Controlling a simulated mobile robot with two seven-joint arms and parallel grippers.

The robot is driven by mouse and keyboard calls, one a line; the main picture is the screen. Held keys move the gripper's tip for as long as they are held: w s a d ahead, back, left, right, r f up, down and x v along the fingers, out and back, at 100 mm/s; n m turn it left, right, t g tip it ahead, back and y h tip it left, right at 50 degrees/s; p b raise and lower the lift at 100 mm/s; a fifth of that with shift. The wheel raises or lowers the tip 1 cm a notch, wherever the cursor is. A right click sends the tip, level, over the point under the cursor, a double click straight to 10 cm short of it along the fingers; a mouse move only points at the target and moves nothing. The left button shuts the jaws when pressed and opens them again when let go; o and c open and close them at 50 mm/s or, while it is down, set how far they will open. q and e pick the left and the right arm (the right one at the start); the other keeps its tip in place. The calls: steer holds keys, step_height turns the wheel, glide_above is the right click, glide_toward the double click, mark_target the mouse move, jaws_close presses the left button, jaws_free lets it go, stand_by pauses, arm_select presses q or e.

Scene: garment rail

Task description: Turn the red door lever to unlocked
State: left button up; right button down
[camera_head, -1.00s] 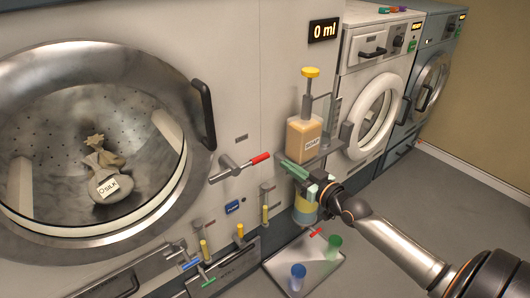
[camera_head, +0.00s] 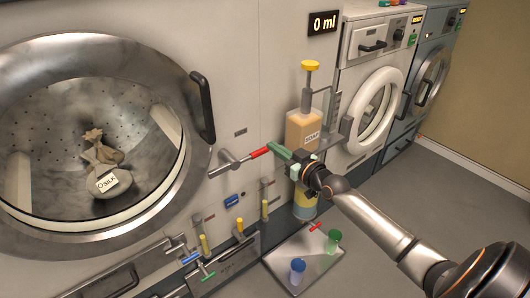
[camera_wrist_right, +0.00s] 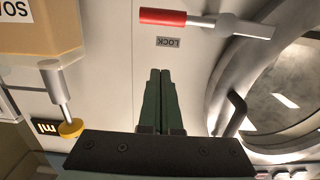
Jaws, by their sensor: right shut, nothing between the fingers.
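The red door lever (camera_head: 259,152) is on the white front of the large washer, right of its round door. It points right and slightly up from its metal pivot. It also shows in the wrist view (camera_wrist_right: 163,17), above a LOCK label (camera_wrist_right: 168,42). My right gripper (camera_head: 272,149) has its green fingers shut and empty. In the head view its tips overlap the lever's red end. In the wrist view the fingertips (camera_wrist_right: 160,72) are apart from the lever in the picture. My left gripper is not in view.
A soap dispenser (camera_head: 303,128) with a yellow pump top stands on a bracket right of the lever, close to my right wrist. Below are a tray (camera_head: 325,258) with blue and green cups and several small valves. A bag (camera_head: 105,175) marked SILK lies inside the door.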

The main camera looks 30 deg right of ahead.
mark_target(265, 151)
steer(key=w+f, duration=0.1)
steer(key=w+f+b, duration=0.1)
steer(key=w, duration=0.1)
steer(key=w+f+b, duration=0.1)
steer(key=shift+w+a+f, duration=0.2)
steer(key=shift+w+f, duration=0.1)
steer(key=shift+w, duration=0.1)
steer(key=shift+w+f+b, duration=0.1)
steer(key=shift+f+b, duration=0.2)
steer(key=shift+b, duration=0.1)
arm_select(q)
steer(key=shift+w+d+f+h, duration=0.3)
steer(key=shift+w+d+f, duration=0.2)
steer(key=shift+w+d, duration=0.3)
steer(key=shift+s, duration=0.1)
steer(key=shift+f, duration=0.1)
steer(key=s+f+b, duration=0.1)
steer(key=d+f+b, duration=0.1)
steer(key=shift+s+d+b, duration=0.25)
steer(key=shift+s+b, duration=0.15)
arm_select(e)
steer(key=shift+d+f+m, duration=0.1)
steer(key=shift+f+m, duration=0.3)
steer(key=shift+f, duration=0.1)
